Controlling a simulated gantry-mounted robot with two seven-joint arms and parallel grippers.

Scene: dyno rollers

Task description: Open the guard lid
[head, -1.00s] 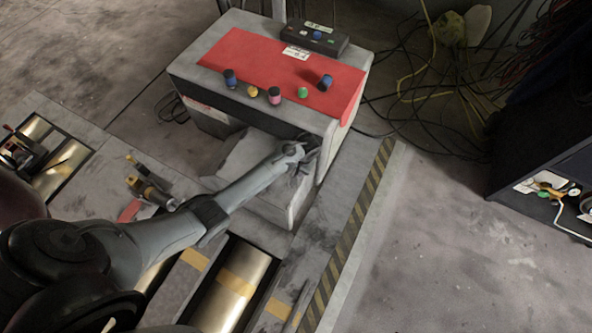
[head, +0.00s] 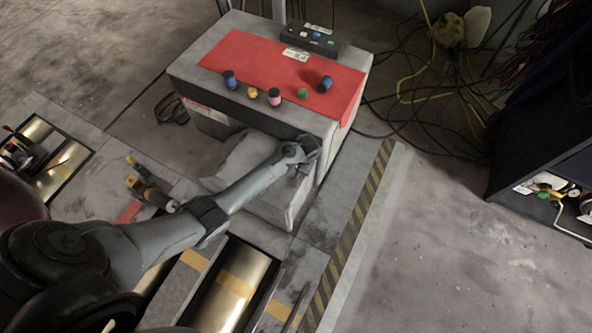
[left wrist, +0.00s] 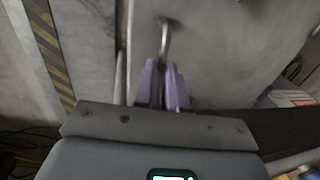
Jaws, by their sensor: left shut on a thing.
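A grey panel (head: 238,158), which looks like the guard lid, stands slanted below the red-topped cabinet (head: 235,60), partly hidden by my left arm. My left gripper (head: 304,162) is at the panel's upper right, under the cabinet's front corner. In the left wrist view, the purple fingers of my left gripper (left wrist: 163,82) are close together around the lower end of a curved metal handle (left wrist: 165,34). The handle stands in front of a grey surface. The exact grip is partly hidden by the fingers. My right gripper is not in view.
Metal rollers (head: 235,285) lie in the floor near my left arm. A yellow-black striped edge (head: 350,233) runs along the right of the platform. Cables (head: 425,110) lie behind, and a dark cart (head: 545,150) stands at right. The floor between is clear.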

